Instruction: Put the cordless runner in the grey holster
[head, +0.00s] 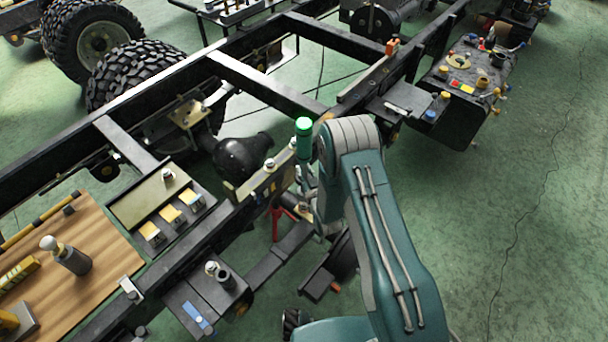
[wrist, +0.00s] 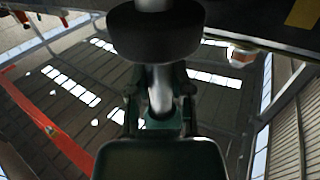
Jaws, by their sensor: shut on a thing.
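My gripper (head: 306,182) is at the chassis rail, partly hidden by my arm, and points upward. It is shut on an upright tool with a bright green top, which I take to be the cordless runner (head: 303,140). In the wrist view, a pale shaft of the held thing (wrist: 159,90) stands between the fingers (wrist: 159,105), with a dark round part above it. A dark grey open cup, possibly the grey holster (head: 227,281), stands on a small bracket tray at the lower middle, left of and nearer than my gripper.
The black chassis rail (head: 262,82) crosses the scene. A wooden board (head: 100,235) with a pale-headed bottle-like thing (head: 70,256) lies at left. A tray with yellow blocks (head: 170,216) sits beside it. A cluttered dark side box (head: 470,70) is at right. Green floor is open at far right.

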